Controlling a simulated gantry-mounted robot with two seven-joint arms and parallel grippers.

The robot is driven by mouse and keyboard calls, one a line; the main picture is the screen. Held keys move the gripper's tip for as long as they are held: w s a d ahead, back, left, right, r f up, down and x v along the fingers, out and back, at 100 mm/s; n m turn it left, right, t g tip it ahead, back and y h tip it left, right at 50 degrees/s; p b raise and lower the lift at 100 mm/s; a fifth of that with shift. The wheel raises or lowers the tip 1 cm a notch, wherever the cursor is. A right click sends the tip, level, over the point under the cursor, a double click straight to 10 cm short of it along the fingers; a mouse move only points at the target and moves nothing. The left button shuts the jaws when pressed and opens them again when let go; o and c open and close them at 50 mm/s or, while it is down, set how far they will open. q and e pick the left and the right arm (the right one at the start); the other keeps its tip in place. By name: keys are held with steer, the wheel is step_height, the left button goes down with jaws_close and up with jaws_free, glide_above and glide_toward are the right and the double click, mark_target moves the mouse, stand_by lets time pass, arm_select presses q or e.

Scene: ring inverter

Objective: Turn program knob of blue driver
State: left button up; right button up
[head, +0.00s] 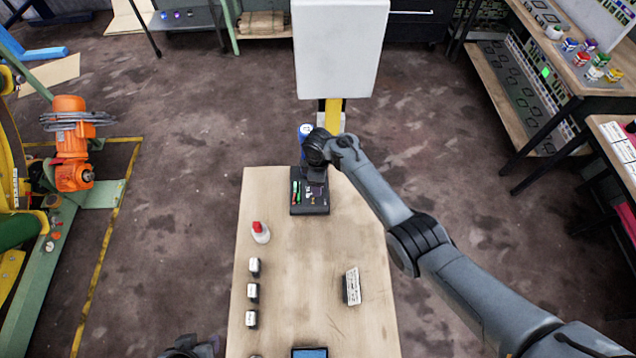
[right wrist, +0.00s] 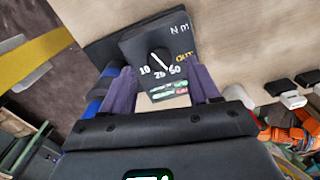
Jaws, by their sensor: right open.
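A dark control panel (head: 310,206) sits at the far end of the wooden table. In the right wrist view the panel (right wrist: 184,35) shows a round black knob (right wrist: 158,59) with a white pointer line and the numbers 10, 20 and 50 around it. Blue parts (right wrist: 97,106) show beside and behind the left finger. My right gripper (right wrist: 161,72) is open, its two purple fingers on either side of the knob, with gaps visible; their depth is unclear. In the head view my right gripper (head: 316,176) is over the panel's far part.
A red-capped white bottle (head: 260,233), several small dark-and-white blocks (head: 253,291) and a white-topped box (head: 352,287) stand on the table (head: 310,250). A blue can-like object (head: 305,130) is past the far edge. The table's middle is clear.

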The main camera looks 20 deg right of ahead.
step_height(320, 180, up, 8)
steer(key=p, duration=0.1)
steer(key=shift+p, duration=0.4)
steer(key=shift+f, duration=0.1)
